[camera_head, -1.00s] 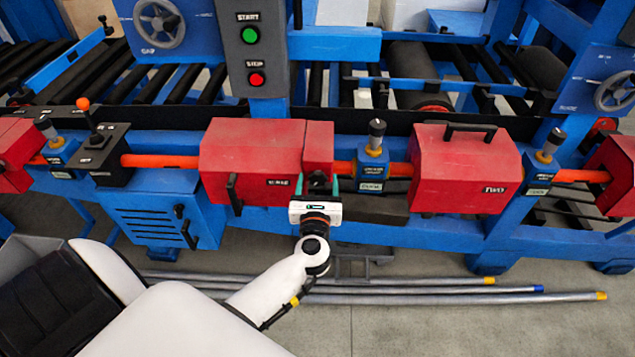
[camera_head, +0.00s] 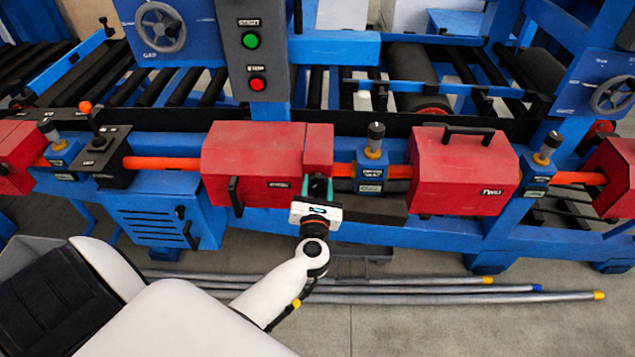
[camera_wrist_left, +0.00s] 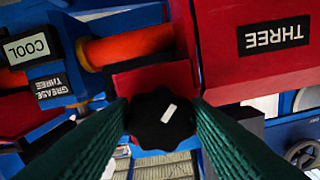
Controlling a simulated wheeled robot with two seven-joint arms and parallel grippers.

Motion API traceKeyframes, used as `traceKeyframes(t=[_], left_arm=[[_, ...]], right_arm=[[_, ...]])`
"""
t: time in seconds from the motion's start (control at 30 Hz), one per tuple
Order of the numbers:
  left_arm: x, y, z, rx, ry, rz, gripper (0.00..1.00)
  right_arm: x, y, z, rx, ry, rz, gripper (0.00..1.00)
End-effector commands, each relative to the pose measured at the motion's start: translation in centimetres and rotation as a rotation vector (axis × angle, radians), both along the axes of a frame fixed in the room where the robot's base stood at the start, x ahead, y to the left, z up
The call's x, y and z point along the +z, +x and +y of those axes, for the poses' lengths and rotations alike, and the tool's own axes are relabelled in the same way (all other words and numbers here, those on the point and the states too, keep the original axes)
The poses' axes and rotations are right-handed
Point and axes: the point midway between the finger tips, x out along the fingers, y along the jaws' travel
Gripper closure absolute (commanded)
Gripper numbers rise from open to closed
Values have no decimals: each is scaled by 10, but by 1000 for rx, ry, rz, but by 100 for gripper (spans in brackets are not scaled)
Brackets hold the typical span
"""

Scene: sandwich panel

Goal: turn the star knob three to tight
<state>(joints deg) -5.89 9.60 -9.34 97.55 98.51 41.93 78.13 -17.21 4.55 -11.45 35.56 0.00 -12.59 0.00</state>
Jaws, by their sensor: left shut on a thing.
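The star knob three (camera_wrist_left: 160,122) is black with a scalloped edge and a short white mark on its face. It sits on a small red block (camera_head: 318,145) beside the red housing labelled THREE (camera_head: 250,155); that label also shows upside down in the left wrist view (camera_wrist_left: 273,36). My left gripper (camera_head: 317,186) is at the front of this block, its two green fingers on either side of the knob and shut on it. In the head view the knob is mostly hidden by the gripper. My right gripper is in neither view.
A grease unit with a COOL label (camera_head: 370,170) stands close to the right of the knob. A red housing labelled TWO (camera_head: 465,170) is further right. A black handle (camera_head: 235,195) sticks out at the left. Loose pipes (camera_head: 440,290) lie on the floor below.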

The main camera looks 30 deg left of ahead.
Motion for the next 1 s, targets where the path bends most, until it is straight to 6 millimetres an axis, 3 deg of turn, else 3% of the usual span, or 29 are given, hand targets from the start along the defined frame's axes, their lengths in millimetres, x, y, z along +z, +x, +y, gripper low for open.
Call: traceKeyframes(t=[1.0], left_arm=[[3,-1,1,-2,816,505,80]], right_arm=[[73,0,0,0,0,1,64]])
